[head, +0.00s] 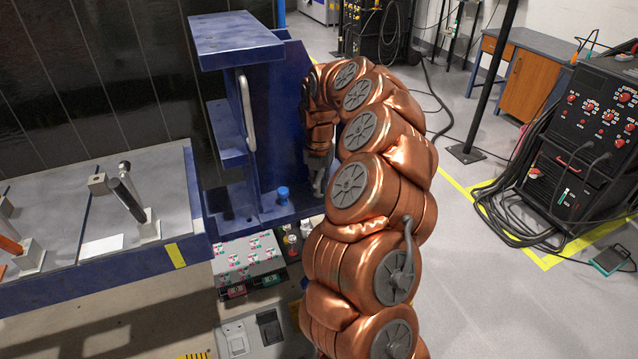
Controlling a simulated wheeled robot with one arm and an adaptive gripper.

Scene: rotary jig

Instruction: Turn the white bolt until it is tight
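My copper-coloured arm arches over and its end points down at the right side of the blue jig frame (225,75). My gripper (318,185) shows as a small grey part under the arm's end, low beside the frame. It is partly covered by my arm, so its opening and any contact cannot be made out. I cannot pick out a white bolt; it may be hidden behind my arm or gripper. A blue round knob (283,196) stands on the frame's lower ledge, just left of my gripper. A pale vertical handle (246,110) is fixed to the frame.
A metal-topped bench (130,180) with several lever clamps is at the left. Boxes with coloured buttons (250,262) sit below the frame. A black control cabinet (600,130) with loose cables stands at the right. The grey floor (480,290) right of my arm is mostly clear.

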